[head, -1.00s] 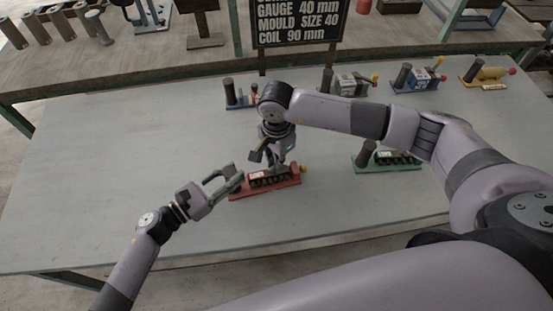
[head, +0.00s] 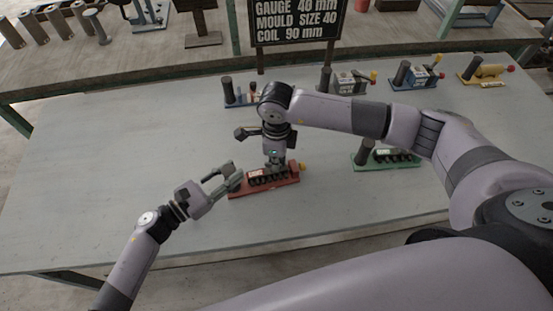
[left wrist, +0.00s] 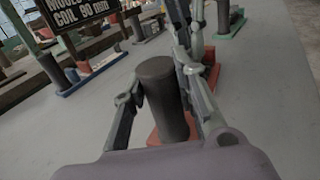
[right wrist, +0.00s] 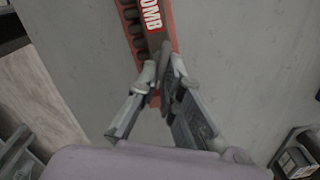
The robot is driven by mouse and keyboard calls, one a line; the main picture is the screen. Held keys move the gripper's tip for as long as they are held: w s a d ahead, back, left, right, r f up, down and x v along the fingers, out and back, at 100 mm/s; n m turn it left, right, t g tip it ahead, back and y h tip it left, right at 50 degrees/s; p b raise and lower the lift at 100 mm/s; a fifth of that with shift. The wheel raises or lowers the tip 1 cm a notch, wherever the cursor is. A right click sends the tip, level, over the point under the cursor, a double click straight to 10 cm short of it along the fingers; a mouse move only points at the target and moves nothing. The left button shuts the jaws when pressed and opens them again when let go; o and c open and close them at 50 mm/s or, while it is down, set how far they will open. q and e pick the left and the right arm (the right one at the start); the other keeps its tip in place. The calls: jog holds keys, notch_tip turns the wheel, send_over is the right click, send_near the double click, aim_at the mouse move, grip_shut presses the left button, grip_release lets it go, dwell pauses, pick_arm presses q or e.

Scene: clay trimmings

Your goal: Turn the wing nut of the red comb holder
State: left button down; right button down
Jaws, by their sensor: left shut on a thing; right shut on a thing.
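The red comb holder (head: 281,188) lies on the grey table, with a "COMB" label and a dark slotted row along it. The label also shows in the right wrist view (right wrist: 151,16). My left gripper (head: 231,178) is shut on the holder's dark upright post (left wrist: 160,90), with one finger on each side.
A green holder (head: 405,161) stands to the right. Blue-based holders (head: 240,101) (head: 416,78) and a yellow one (head: 487,73) stand along the back. A dark sign (head: 297,20) rises behind. The table's left side is clear.

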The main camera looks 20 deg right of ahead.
jog(key=m, duration=0.5)
jog(key=shift+s+a, duration=0.1)
jog(key=shift+a, duration=0.05)
jog(key=shift+a+m, duration=0.15)
jog(key=shift+m, duration=2.25)
jog(key=c, duration=1.8)
grip_release()
jog(key=shift+s, duration=0.1)
jog(key=shift+o, duration=0.2)
jog(key=shift+r, duration=0.15)
notch_tip(320, 180, up, 12)
pick_arm(q)
jog(key=c, duration=1.2)
grip_release()
